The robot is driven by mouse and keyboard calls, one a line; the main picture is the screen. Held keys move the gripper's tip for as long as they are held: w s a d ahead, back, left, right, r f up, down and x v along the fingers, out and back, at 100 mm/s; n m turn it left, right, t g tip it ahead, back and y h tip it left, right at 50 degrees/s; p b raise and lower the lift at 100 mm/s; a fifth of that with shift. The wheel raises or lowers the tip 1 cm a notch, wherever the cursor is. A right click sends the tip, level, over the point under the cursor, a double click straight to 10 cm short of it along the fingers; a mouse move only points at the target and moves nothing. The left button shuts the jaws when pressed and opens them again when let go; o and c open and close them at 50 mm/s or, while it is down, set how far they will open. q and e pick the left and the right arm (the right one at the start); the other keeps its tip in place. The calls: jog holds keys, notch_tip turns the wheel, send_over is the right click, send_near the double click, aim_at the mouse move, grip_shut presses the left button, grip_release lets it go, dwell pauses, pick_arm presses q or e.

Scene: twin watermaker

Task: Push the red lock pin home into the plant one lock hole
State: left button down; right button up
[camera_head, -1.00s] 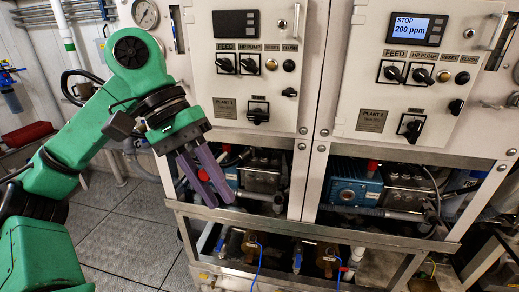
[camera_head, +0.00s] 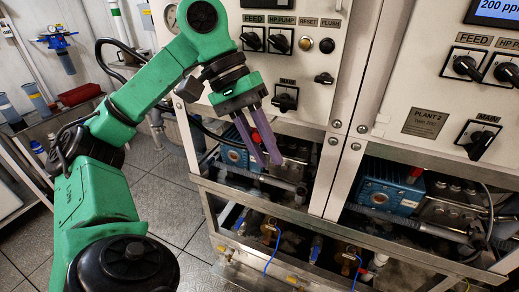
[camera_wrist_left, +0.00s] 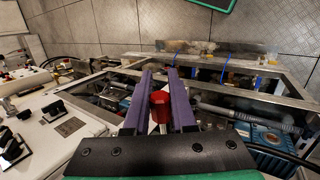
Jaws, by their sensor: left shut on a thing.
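My left gripper (camera_head: 269,162) hangs in front of the plant one frame, below the cabinet panel, with its purple fingers pointing down and right. In the left wrist view the red lock pin (camera_wrist_left: 160,105) sits between the purple fingers (camera_wrist_left: 160,73), and the gripper is shut on it. I cannot make out the plant one lock hole. My right gripper is out of view.
The plant one main switch (camera_head: 286,98) is just above the fingers. A blue pump (camera_head: 390,188) with a red cap sits in the plant two bay. A metal frame rail (camera_head: 300,216) crosses below, with blue-handled valves under it. Open tiled floor (camera_head: 165,205) lies left.

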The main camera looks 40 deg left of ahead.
pick_arm(q)
jog(key=w, duration=0.1)
jog(key=w+a+p, duration=0.1)
jog(key=w, duration=0.1)
jog(key=shift+f+p, duration=0.2)
jog(key=shift+p, duration=0.1)
dwell(1.3)
jog(key=shift+w+a+p, duration=0.25)
jog(key=shift+w+p, duration=0.2)
jog(key=shift+w, duration=0.15)
jog(key=shift+w+a+p, duration=0.2)
jog(key=shift+w+p, duration=0.2)
jog(key=shift+w, duration=0.2)
jog(key=shift+w+a+p, duration=0.25)
jog(key=shift+w+p, duration=0.15)
jog(key=shift+p, duration=0.3)
jog(key=shift+f, duration=0.1)
